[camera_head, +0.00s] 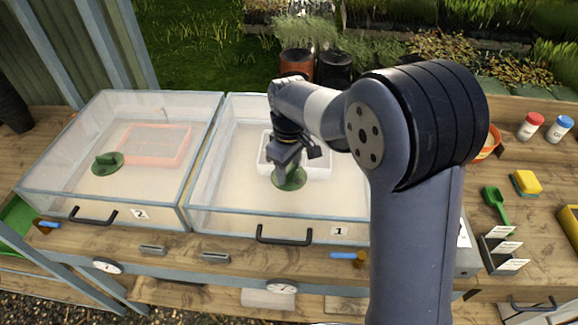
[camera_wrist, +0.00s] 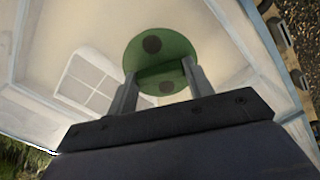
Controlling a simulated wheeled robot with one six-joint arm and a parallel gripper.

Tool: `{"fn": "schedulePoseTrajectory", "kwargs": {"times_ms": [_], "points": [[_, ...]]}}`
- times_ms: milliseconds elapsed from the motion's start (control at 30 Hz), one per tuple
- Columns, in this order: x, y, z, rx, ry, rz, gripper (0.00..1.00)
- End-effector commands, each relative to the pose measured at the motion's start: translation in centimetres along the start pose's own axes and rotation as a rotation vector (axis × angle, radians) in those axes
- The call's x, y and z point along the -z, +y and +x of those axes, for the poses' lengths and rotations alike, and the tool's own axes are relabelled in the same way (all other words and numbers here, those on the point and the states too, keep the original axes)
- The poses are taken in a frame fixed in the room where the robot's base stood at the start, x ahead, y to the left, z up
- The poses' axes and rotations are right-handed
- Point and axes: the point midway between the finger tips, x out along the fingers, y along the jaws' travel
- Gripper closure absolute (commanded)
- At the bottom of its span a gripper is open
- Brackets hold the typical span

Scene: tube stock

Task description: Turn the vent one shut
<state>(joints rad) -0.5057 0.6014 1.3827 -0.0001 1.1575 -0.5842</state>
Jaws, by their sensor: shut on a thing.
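The vent of propagator 1 is a round green disc (camera_head: 291,180) with a raised grip, set in the clear lid of the box labelled 1 (camera_head: 339,231). My gripper (camera_head: 284,166) reaches down onto it from above. In the wrist view my gripper's two fingers (camera_wrist: 160,76) stand either side of the raised grip of the green disc (camera_wrist: 165,54), shut on it. Two dark round spots show on the disc. Whether the vent is open or shut I cannot tell. My arm hides the right part of box 1.
A second lidded box, labelled 2 (camera_head: 140,214), stands to the left with its own green vent (camera_head: 107,165). Black handles (camera_head: 284,237) front the lids. Pots (camera_head: 297,65) stand behind. Bottles (camera_head: 530,126), a sponge (camera_head: 526,182) and a green scoop (camera_head: 497,203) lie right.

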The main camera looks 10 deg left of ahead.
Motion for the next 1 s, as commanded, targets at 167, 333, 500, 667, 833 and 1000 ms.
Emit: {"fn": "schedulePoseTrajectory", "kwargs": {"times_ms": [167,333,500,667,833,1000], "points": [[0.01,0.00,-0.06,0.000,0.000,0.091,0.74],[0.02,0.00,-0.07,0.000,0.000,0.230,0.74],[0.02,0.01,-0.08,0.000,0.000,0.391,0.74],[0.02,0.01,-0.08,0.000,0.001,0.543,0.74],[0.02,0.01,-0.08,0.000,0.001,0.698,0.74],[0.03,0.01,-0.07,0.000,0.001,0.831,0.74]]}}
